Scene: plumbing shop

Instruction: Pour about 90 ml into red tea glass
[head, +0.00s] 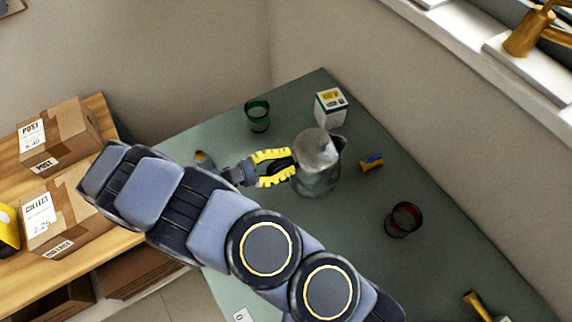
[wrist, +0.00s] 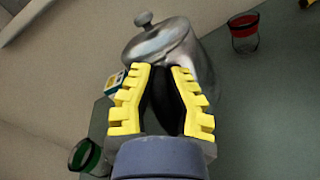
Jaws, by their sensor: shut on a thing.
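The red tea glass (head: 403,220) stands upright on the green table, right of and nearer than the jug; it also shows at the top right of the wrist view (wrist: 244,38). I see no liquid in it. A grey metal jug (head: 318,180) with a spout at its right stands about upright near the table's middle; whether it touches the table I cannot tell. In the wrist view the jug (wrist: 172,42) shows a knobbed lid.
A green glass (head: 257,115) and a white box (head: 331,108) stand behind the jug. A brass-coloured piece (head: 474,304) lies near the bottom right. Cardboard boxes (head: 62,137) sit on a wooden shelf at left.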

